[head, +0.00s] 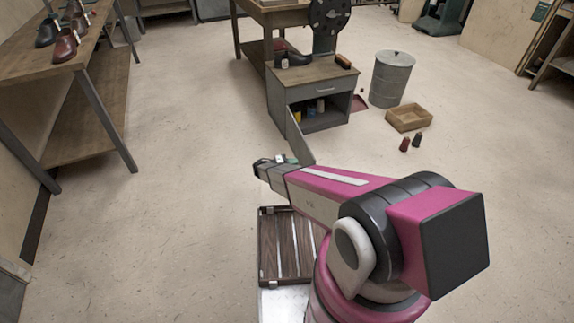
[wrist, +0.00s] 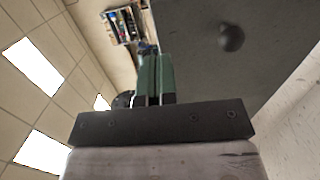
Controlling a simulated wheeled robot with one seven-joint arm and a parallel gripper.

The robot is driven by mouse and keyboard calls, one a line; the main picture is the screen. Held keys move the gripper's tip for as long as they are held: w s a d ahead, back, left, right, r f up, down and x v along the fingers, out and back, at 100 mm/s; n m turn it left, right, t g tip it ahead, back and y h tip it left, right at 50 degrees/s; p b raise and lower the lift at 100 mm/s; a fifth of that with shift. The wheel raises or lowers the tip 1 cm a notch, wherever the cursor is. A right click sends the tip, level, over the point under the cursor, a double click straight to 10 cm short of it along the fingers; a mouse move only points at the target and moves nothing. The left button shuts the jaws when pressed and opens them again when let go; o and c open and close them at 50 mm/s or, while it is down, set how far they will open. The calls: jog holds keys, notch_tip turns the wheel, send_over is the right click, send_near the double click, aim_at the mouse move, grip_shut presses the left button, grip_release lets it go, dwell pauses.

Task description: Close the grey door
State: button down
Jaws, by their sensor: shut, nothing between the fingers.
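The grey door (head: 298,138) stands swung open at the left front of a small grey cabinet (head: 318,90), below its drawer. The cabinet's inside shows, with small coloured items on a shelf. My gripper (head: 291,158) is low, beside the near part of the door. In the wrist view the green fingers of my gripper (wrist: 153,60) are together, with nothing between them. The grey door (wrist: 205,80) fills the upper right there, with a dark round knob (wrist: 231,38). The fingers are beside the panel; I cannot tell whether they touch it.
A shoe bench (head: 80,62) stands at the left. The floor left of the door is clear.

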aim_at(312, 158)
jog(key=d, duration=0.2)
jog(key=w+d, duration=0.1)
jog(key=d, duration=0.4)
jog(key=shift+w+d, duration=0.15)
jog(key=shift+w, duration=0.1)
jog(key=shift+d, duration=0.1)
